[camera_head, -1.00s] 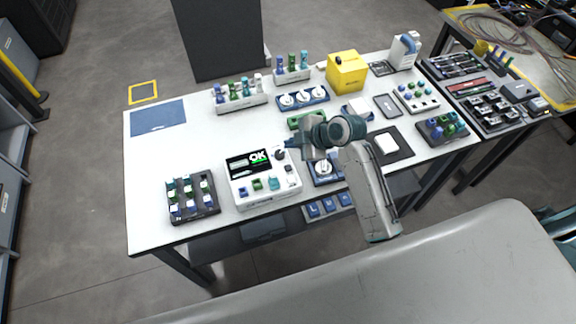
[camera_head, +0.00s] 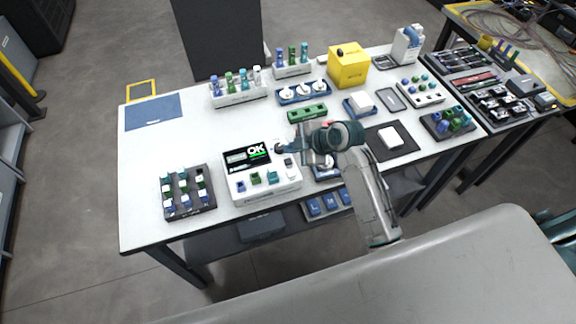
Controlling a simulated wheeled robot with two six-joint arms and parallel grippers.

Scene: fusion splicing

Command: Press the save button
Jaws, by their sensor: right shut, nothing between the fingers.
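The white splicer-like device (camera_head: 262,190) stands at the table's front. Its dark screen (camera_head: 247,156) shows "OK" in white and green. Along its front are a blue button (camera_head: 241,187), a green button (camera_head: 256,179) and a teal button (camera_head: 272,177), with small dark and white controls at the right. I cannot read which one is the save button. My right gripper (camera_head: 284,147) is shut and empty, over the device's upper right corner beside the screen. It overlaps a dark knob there; I cannot tell whether they touch. My left gripper is not in view.
A black rack (camera_head: 187,192) of small coloured parts stands left of the device. A green block (camera_head: 307,113), a blue tray of white round parts (camera_head: 303,93) and a yellow box (camera_head: 348,66) lie behind. The table's left part is clear around a blue mat (camera_head: 153,111).

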